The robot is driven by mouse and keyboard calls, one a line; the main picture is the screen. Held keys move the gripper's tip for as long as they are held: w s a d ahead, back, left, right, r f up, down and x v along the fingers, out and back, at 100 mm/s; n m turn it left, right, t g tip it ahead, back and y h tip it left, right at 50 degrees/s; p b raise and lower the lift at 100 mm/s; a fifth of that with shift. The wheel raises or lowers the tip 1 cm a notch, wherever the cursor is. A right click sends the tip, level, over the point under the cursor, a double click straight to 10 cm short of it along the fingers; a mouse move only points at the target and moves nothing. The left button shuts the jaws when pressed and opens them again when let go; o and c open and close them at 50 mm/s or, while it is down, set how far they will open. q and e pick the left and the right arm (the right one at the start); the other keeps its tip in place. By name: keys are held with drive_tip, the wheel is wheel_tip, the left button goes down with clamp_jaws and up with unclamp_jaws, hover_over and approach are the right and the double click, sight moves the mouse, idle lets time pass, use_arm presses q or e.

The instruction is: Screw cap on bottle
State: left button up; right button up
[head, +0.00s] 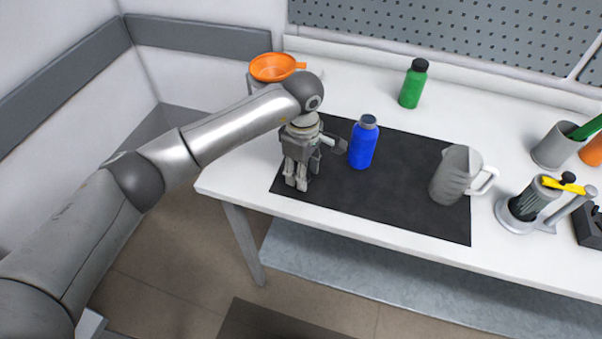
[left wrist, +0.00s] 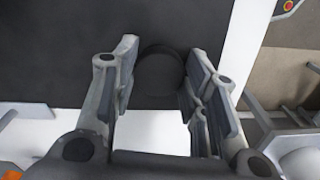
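The blue bottle (head: 362,147) stands upright on the black mat, just right of my left gripper in the head view. Its top shows a grey neck (head: 369,121), without a black cap like the one on the green bottle. My left gripper (head: 297,184) points down over the left part of the mat. In the left wrist view its fingers (left wrist: 162,58) are spread, with a round black cap (left wrist: 160,76) on the mat between them. I cannot tell whether either finger touches the cap. The cap is hidden in the head view. My right gripper is not in view.
A green bottle (head: 413,84) with a black cap stands at the back. An orange funnel (head: 273,67) is behind my left arm. A grey jug (head: 453,178) stands on the mat's right side. A holder with a yellow-topped item (head: 530,202) stands farther right. The mat's (head: 395,195) front middle is clear.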

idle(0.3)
use_arm(q)
drive_tip(key=shift+w+r, duration=0.1)
drive_tip(key=shift+r, duration=0.4)
wheel_tip(320, 180, up, 2)
drive_tip(key=shift+r+b, duration=0.1)
drive_tip(key=shift+b, duration=0.4)
drive_tip(key=shift+s+d+r+b, duration=0.5)
drive_tip(key=shift+s+r+b, duration=0.3)
drive_tip(key=shift+s+r, duration=1.2)
drive_tip(key=shift+s+d+r+b, duration=0.65)
drive_tip(key=shift+s+r, duration=0.6)
drive_tip(key=shift+s, duration=1.4)
drive_tip(key=shift+s+d+r+b, duration=0.35)
drive_tip(key=shift+s+r+b, duration=0.55)
drive_tip(key=shift+s+r, duration=1.1)
drive_tip(key=shift+s+f, duration=0.25)
drive_tip(key=shift+f, duration=0.1)
